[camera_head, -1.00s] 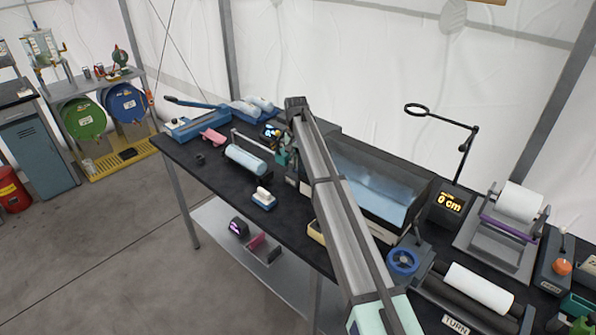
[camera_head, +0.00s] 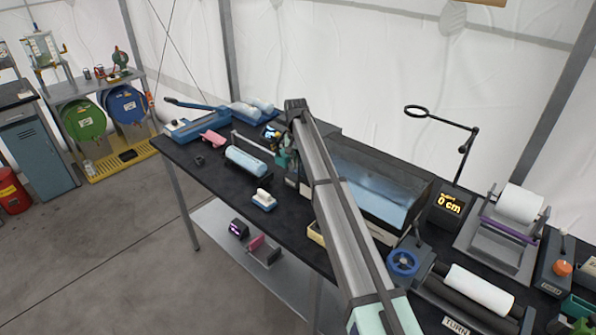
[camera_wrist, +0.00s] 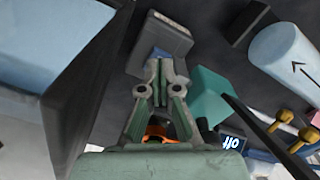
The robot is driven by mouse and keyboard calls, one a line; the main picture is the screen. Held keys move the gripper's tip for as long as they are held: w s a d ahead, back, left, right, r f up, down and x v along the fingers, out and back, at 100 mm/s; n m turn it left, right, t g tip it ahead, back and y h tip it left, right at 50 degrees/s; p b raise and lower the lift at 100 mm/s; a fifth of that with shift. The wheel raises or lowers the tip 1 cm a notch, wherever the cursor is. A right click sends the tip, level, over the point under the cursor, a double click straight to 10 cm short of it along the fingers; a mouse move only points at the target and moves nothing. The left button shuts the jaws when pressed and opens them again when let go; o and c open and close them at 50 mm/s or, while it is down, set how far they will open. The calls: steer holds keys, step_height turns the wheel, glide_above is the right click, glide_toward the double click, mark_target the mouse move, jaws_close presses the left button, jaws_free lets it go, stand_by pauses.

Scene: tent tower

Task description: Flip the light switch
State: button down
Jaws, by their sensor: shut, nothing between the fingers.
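In the wrist view, my gripper (camera_wrist: 159,82) is shut with nothing between its fingers. Its fingertips are over or close to a small grey box (camera_wrist: 168,38) with a blue part at its near end; I cannot tell whether they touch. This box may be the light switch, but its lever position is not clear. In the head view, my gripper (camera_head: 284,157) is low over the black table, left of the clear tank, and partly hidden by my arm. A small lit display (camera_wrist: 232,142) reading "Off" is to its right in the wrist view.
The clear tank (camera_head: 378,185) stands close to the right of my gripper. A light-blue roll (camera_head: 246,160) lies to the left. A teal block (camera_wrist: 208,94) is beside the fingers. A white-and-blue item (camera_head: 264,199) stands near the table's front edge.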

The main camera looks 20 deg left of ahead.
mark_target(296, 172)
steer(key=shift+f+b, duration=0.4)
steer(key=shift+f, duration=0.9)
stand_by(1.1)
steer(key=shift+r+p, duration=1.35)
steer(key=shift+r, duration=2.15)
